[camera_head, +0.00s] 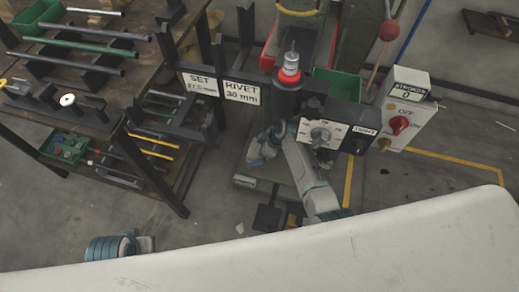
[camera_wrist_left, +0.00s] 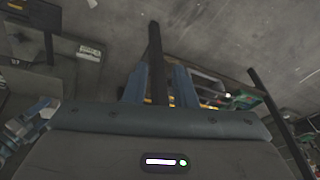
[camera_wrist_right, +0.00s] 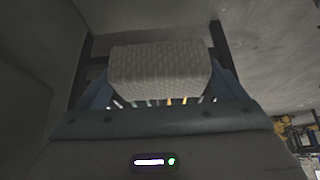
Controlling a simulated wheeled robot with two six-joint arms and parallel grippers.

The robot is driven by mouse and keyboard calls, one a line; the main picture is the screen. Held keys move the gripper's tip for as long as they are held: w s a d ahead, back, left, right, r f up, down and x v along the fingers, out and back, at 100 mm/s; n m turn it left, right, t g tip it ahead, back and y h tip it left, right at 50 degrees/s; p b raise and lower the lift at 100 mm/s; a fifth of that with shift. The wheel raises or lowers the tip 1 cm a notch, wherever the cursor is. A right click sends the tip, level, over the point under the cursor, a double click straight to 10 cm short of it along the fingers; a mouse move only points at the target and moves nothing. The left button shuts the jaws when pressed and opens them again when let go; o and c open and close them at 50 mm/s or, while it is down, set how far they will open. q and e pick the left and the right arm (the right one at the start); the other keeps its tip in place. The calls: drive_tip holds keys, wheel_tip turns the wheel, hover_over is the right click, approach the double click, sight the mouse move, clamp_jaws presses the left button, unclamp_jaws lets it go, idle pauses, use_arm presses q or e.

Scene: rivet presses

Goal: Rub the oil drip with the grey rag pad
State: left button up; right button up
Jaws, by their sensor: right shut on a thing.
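The grey rag pad (camera_wrist_right: 160,76) is a pale, woven block held between the two fingers of my right gripper in the right wrist view. In the head view, my right gripper (camera_head: 260,152) is low in front of the press column, left of the dial box; the pad cannot be made out there. My left gripper (camera_wrist_left: 160,84) is open, with a dark post showing between its fingers, apparently behind them. In the head view only part of my left arm shows at the lower left. I cannot pick out the oil drip in any view.
The rivet press has a dial box (camera_head: 321,134), a red-ringed head (camera_head: 289,72) and a control box with a red knob (camera_head: 400,124). A dark rack (camera_head: 110,115) with rods stands at left. A green bin (camera_head: 338,84) is behind the dial box. Open floor lies between.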

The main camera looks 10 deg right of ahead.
use_arm(q)
drive_tip(key=shift+s+f+p, duration=0.15)
drive_tip(key=shift+f+p, duration=0.4)
drive_tip(key=shift+f, duration=1.65)
